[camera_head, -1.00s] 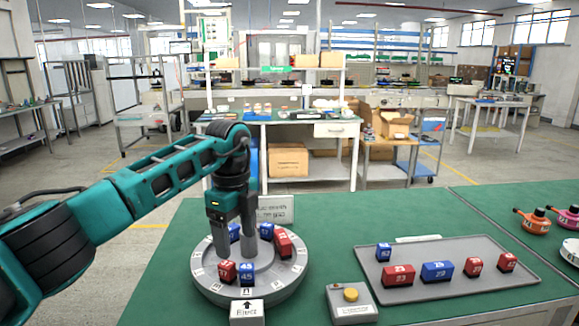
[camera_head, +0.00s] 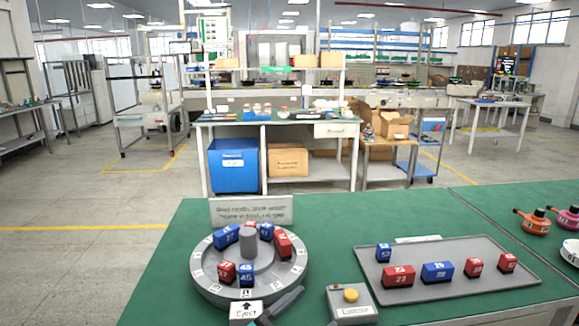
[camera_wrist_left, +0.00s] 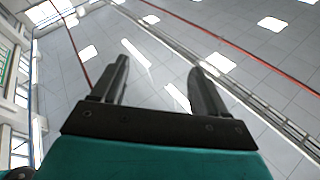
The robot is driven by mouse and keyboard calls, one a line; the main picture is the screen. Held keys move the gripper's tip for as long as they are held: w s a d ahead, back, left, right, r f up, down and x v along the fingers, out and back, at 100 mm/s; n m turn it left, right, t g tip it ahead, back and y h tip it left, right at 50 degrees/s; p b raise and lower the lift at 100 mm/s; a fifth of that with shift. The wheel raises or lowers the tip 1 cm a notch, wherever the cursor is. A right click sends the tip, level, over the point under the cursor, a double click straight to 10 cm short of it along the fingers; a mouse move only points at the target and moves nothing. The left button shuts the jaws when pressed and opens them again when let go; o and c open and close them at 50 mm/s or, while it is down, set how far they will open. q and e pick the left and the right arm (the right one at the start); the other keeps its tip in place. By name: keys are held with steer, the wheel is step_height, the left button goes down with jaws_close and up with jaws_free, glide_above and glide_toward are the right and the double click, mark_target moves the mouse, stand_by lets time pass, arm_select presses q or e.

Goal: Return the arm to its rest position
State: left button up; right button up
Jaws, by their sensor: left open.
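My left gripper (camera_wrist_left: 158,78) is open and empty in the left wrist view, its two dark fingers apart against the ceiling. In the head view only a dark finger (camera_head: 283,306) and a bit of teal show at the bottom edge, in front of the round grey fixture (camera_head: 204,271). The fixture has a grey central hub (camera_head: 248,243) with several red and blue numbered blocks around it, among them a long blue block (camera_head: 226,237), a red block (camera_head: 283,244) and a blue block (camera_head: 246,275) at the front. My right gripper is not in view.
A grey tray (camera_head: 440,254) with several red and blue blocks lies at the right of the green table (camera_head: 165,290). A button box (camera_head: 352,310) and the Eject block (camera_head: 246,313) stand near the front. A sign (camera_head: 251,210) stands behind the fixture.

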arm_select(q)
steer(key=s+a+f+n+t+y, duration=0.3)
steer(key=s+a+f+n+y, duration=0.1)
steer(key=a+f+n+y, duration=0.65)
steer(key=s+a+f+n+g+y, duration=0.1)
steer(key=s+a+f+g+y, duration=0.3)
steer(key=s+a+f, duration=0.6)
steer(key=s+g, duration=0.1)
steer(key=s, duration=0.1)
steer(key=shift+s, duration=0.4)
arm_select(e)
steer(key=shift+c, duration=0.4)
